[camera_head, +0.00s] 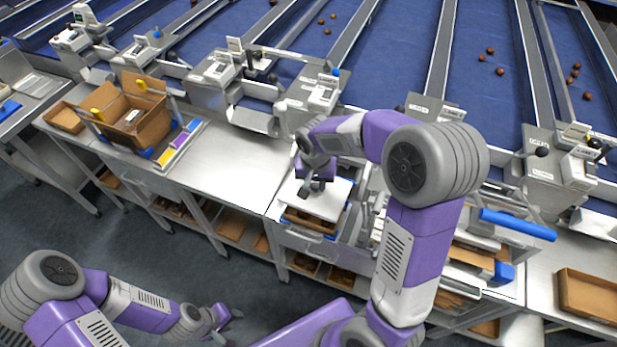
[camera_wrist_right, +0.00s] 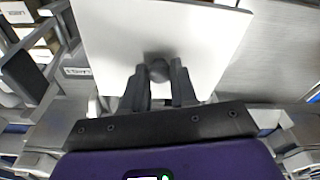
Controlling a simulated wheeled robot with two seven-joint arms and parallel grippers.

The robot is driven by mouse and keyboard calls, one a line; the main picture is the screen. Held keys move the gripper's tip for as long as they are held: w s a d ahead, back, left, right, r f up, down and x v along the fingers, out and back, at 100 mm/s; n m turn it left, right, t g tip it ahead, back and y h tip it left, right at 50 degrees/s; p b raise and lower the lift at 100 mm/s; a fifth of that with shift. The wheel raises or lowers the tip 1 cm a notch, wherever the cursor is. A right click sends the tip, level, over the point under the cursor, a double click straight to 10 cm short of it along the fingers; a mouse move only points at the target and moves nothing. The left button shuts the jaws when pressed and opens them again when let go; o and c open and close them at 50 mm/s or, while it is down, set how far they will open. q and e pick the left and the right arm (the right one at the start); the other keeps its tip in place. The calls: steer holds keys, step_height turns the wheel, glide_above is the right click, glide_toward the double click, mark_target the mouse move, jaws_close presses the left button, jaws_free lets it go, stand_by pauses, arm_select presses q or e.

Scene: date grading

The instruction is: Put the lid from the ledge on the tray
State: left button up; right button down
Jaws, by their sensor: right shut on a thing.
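The lid is a flat white plate with a dark round knob in its middle. In the head view the lid (camera_head: 328,205) is level, or nearly so, over the brown tray (camera_head: 307,223) at the middle bench; it also fills the upper middle of the right wrist view (camera_wrist_right: 112,40). My right gripper (camera_head: 317,187) is shut on the lid's knob, and its two fingers show either side of the knob in the right wrist view (camera_wrist_right: 158,82). The lid hides most of the tray, so I cannot tell whether they touch. My left gripper (camera_head: 228,318) hangs low at the bottom left, far from the lid, its fingers unclear.
A cardboard box (camera_head: 133,117) stands on the bench to the left. A blue-handled device (camera_head: 515,224) stands right of my right arm, and an empty brown tray (camera_head: 590,296) lies further right. Bare steel bench (camera_head: 232,165) lies left of the lid. Blue belts with dates run behind.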

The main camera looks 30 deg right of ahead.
mark_target(315, 192)
steer(key=shift+w+f, duration=0.2)
steer(key=shift+f, duration=0.05)
steer(key=shift+s+f+b, duration=0.25)
steer(key=shift+s+b, duration=0.05)
steer(key=shift+f, duration=0.25)
step_height(315, 192, down, 3)
steer(key=shift+w+r+b, duration=0.1)
steer(key=shift+r+b, duration=0.1)
steer(key=shift+b, duration=1)
steer(key=shift+f+b, duration=1)
steer(key=shift+f, duration=0.2)
steer(key=shift+f+b, duration=0.75)
steer(key=shift+f, duration=0.1)
steer(key=shift+c, duration=2.1)
jaws_free()
steer(key=shift+r, duration=0.2)
